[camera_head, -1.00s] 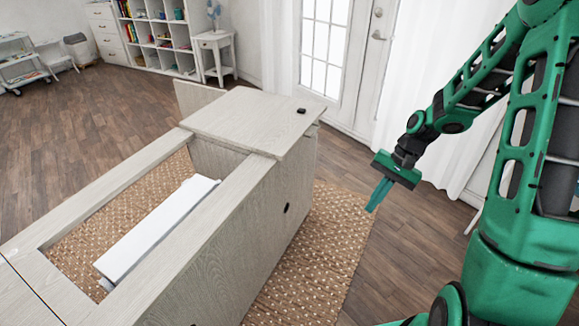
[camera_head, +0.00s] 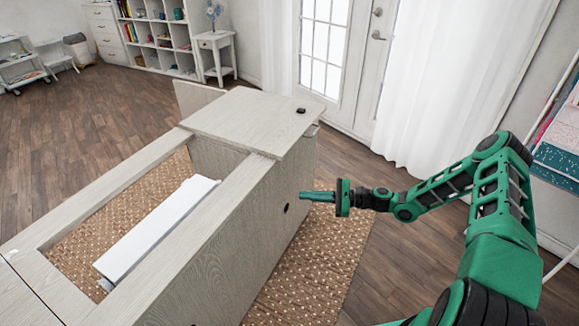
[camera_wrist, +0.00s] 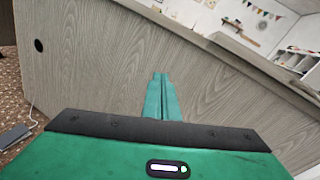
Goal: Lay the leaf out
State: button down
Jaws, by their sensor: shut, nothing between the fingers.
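A pale wood panel (camera_head: 250,115), which looks like the leaf, lies flat across the far end of the sewing cabinet (camera_head: 225,265). A small black knob (camera_head: 301,110) sits near its far right corner. My gripper (camera_head: 303,196) is shut and empty, its fingers pointing left at the cabinet's right side, below the panel's level. Whether the fingertips touch the side, I cannot tell. In the wrist view my shut fingers (camera_wrist: 160,80) point at the grained side wall (camera_wrist: 95,60), with a top edge running above.
The cabinet's top has a long opening with a white slab (camera_head: 155,230) low inside. A dark oval hole (camera_head: 286,208) is in the side wall. A patterned rug (camera_head: 325,255) lies below. Another wood panel (camera_head: 195,95) stands behind the cabinet. Floor toward the door and curtain (camera_head: 440,90) is clear.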

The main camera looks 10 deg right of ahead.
jog(key=w+d+m+t, duration=0.3)
jog(key=w+m+t, duration=0.2)
jog(key=m+t, duration=0.2)
jog(key=shift+y, duration=0.3)
jog(key=x, duration=1)
jog(key=shift+a+f, duration=0.1)
jog(key=shift+a, duration=0.15)
jog(key=shift+d+r, duration=0.15)
jog(key=shift+r, duration=1.8)
jog(key=shift+r, duration=0.1)
